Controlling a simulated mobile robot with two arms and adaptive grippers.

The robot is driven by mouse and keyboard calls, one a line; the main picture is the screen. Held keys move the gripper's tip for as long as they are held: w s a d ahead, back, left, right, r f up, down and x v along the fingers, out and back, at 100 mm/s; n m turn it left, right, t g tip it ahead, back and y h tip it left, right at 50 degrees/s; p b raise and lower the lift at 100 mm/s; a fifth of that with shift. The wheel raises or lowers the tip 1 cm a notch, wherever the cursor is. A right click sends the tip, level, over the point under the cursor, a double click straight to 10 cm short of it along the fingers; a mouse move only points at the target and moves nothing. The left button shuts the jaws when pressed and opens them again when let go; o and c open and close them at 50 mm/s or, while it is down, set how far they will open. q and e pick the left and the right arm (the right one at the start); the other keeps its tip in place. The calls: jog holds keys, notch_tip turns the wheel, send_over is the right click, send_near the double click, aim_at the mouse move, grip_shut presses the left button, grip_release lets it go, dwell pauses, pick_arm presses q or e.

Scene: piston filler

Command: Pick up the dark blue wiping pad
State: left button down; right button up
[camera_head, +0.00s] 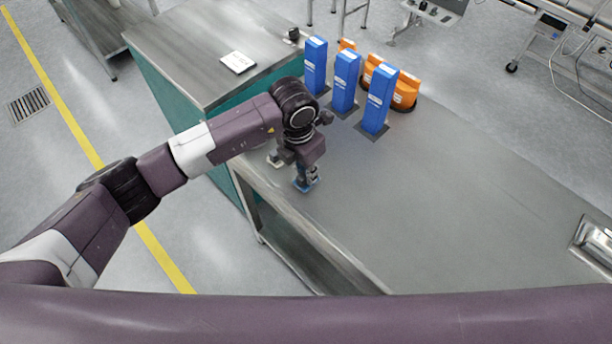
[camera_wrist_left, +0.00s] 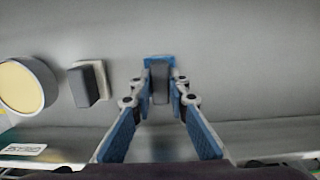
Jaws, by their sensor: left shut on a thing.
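My left gripper (camera_head: 304,183) reaches down to the left part of the grey table. In the left wrist view its two blue-padded fingers (camera_wrist_left: 160,90) are shut on a small upright block, the wiping pad (camera_wrist_left: 159,66), with blue at the far end and a dark grey face between the fingers. In the head view the pad is mostly hidden by the gripper, with only a little blue showing at the fingertips. I cannot tell whether it touches the table. My right gripper is not in view.
A second dark pad with a light side (camera_wrist_left: 88,84) lies left of the fingers, beside a round container with a yellow top (camera_wrist_left: 22,86). Blue boxes (camera_head: 346,80) and orange containers (camera_head: 405,88) stand at the back. A metal tray (camera_head: 594,243) is at the right; the table's middle (camera_head: 450,200) is clear.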

pick_arm(q)
jog(key=shift+r, duration=0.55)
notch_tip(320, 180, up, 19)
jog(key=b, duration=0.5)
jog(key=shift+f, duration=0.1)
jog(key=c, duration=2.4)
grip_release()
grip_shut()
